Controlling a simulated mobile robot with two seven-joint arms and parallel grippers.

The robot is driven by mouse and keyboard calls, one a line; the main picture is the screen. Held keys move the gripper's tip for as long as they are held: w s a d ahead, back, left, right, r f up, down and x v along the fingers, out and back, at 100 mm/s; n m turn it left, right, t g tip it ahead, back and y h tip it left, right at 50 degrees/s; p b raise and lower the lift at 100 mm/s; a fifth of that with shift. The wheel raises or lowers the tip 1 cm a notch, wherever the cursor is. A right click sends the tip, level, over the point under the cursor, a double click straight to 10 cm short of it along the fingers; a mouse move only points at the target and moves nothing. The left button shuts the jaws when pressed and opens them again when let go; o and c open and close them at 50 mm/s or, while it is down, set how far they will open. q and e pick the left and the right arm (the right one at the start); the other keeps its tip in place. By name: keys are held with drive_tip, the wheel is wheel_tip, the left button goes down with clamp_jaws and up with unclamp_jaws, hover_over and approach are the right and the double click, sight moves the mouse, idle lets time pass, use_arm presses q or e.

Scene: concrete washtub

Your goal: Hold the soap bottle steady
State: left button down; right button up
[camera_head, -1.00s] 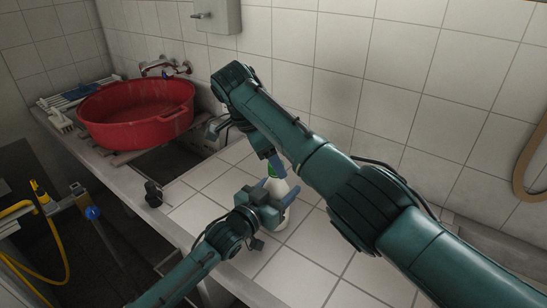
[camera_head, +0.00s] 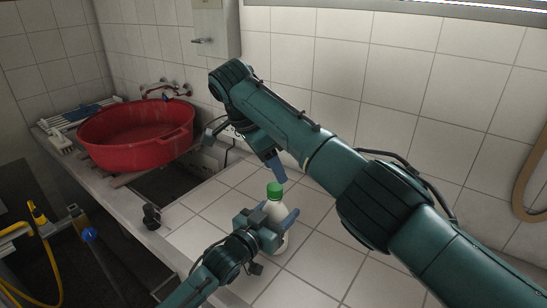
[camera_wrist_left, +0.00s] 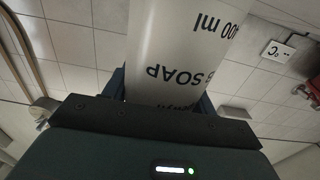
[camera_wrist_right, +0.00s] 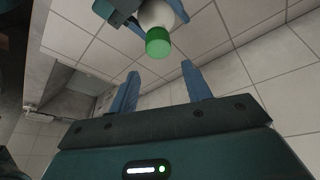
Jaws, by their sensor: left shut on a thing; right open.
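The soap bottle (camera_head: 275,211) is white with a green cap and stands upright on the tiled counter. My left gripper (camera_head: 269,220) is shut around its body; the left wrist view shows the bottle's printed side (camera_wrist_left: 185,50) between the fingers. My right gripper (camera_head: 272,170) is just above and behind the bottle in the head view. In the right wrist view its fingers (camera_wrist_right: 162,90) are open and empty, with the green cap (camera_wrist_right: 158,42) beyond them, apart from the fingertips.
A red basin (camera_head: 135,135) stands over the tub at the left. A small black object (camera_head: 151,216) sits near the counter's front edge. The tiled counter (camera_head: 325,255) right of the bottle is clear. A tiled wall is behind.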

drive_tip(key=n, duration=0.6)
drive_tip(key=shift+w+d+r+y, duration=0.15)
drive_tip(key=shift+r+y, duration=0.05)
drive_tip(key=shift+y, duration=0.1)
drive_tip(key=n, duration=0.4)
drive_tip(key=shift+r+y, duration=0.15)
drive_tip(key=shift+y, duration=0.15)
drive_tip(key=n, duration=0.4)
drive_tip(key=shift+w+r+n, duration=0.1)
drive_tip(key=shift+r+n, duration=0.05)
drive_tip(key=shift+n, duration=0.15)
drive_tip(key=n+y, duration=0.1)
drive_tip(key=n, duration=0.3)
drive_tip(key=shift+r+n+g, duration=0.15)
drive_tip(key=shift+n+g, duration=0.15)
drive_tip(key=n, duration=0.4)
drive_tip(key=shift+d+r+y, duration=0.1)
drive_tip(key=shift+r+y, duration=0.05)
drive_tip(key=shift+y, duration=0.15)
drive_tip(key=n, duration=0.4)
drive_tip(key=shift+r+n, duration=0.2)
drive_tip(key=shift+n, duration=0.1)
drive_tip(key=n, duration=0.4)
drive_tip(key=shift+r+g+y, duration=0.2)
drive_tip(key=shift+g+y, duration=0.1)
drive_tip(key=shift+y, duration=0.1)
drive_tip(key=n, duration=0.5)
drive_tip(key=shift+r+n+y, duration=0.25)
drive_tip(key=shift+n+y, duration=0.05)
